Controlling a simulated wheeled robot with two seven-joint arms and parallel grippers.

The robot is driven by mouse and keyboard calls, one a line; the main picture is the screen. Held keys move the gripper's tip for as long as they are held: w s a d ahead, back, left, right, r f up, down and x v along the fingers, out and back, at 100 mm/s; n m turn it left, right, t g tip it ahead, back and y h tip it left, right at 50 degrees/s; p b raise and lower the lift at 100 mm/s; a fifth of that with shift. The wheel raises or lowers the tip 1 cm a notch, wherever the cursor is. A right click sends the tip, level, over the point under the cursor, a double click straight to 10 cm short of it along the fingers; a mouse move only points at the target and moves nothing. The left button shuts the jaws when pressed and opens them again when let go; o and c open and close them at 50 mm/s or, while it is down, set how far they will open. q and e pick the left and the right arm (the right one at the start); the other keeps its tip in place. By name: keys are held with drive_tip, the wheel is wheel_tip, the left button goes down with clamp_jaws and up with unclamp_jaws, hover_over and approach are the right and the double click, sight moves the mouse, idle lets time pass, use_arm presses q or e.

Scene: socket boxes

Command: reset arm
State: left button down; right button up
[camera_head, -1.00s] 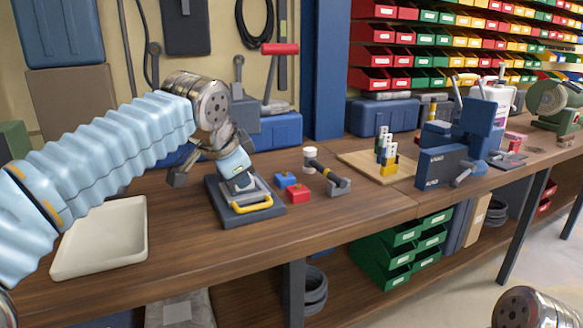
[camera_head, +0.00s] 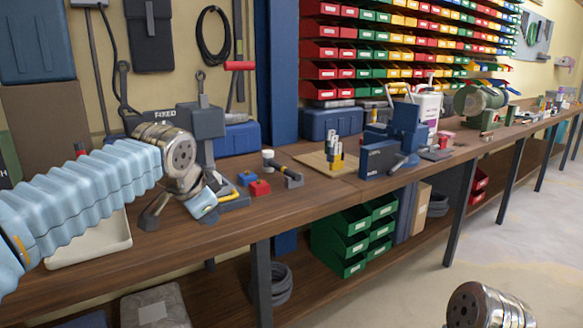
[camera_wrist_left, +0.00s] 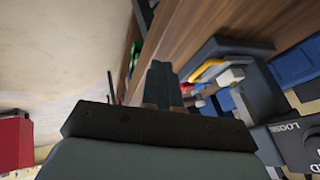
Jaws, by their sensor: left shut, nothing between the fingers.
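My left gripper (camera_head: 150,222) hangs at the end of my pale blue sleeved arm, over the left part of the workbench in the head view. In the left wrist view its two dark fingers (camera_wrist_left: 160,80) lie together with nothing between them. In the head view it is left of a dark fixture with a yellow handle (camera_head: 233,194), which my wrist partly hides. The fixture also shows in the left wrist view (camera_wrist_left: 215,62), beyond the fingers. My right gripper is not in view; only a metal joint of mine shows at the bottom right.
A white tray (camera_head: 95,250) lies under my left arm. A red block (camera_head: 260,188) and a blue block (camera_head: 247,178) sit right of the fixture. A blue vise (camera_head: 395,145) stands farther right. A box marked FIXED stands behind my wrist. The bench front is clear.

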use_arm(q)
drive_tip(key=s+d+f+n+g+h, duration=0.1)
drive_tip(key=d+f+n+g, duration=0.15)
drive_tip(key=f, duration=1.45)
drive_tip(key=s+d+f+n+g+h, duration=0.1)
drive_tip(key=d+f, duration=0.2)
drive_tip(key=f, duration=1.5)
drive_tip(key=s+f+n+g+h, duration=0.1)
drive_tip(key=s+f+n, duration=0.7)
drive_tip(key=s+f, duration=1.2)
drive_tip(key=s+g, duration=0.1)
drive_tip(key=s, duration=0.2)
drive_tip(key=shift+d+f+g, duration=0.25)
drive_tip(key=shift+f+g, duration=0.05)
drive_tip(key=shift+g, duration=0.05)
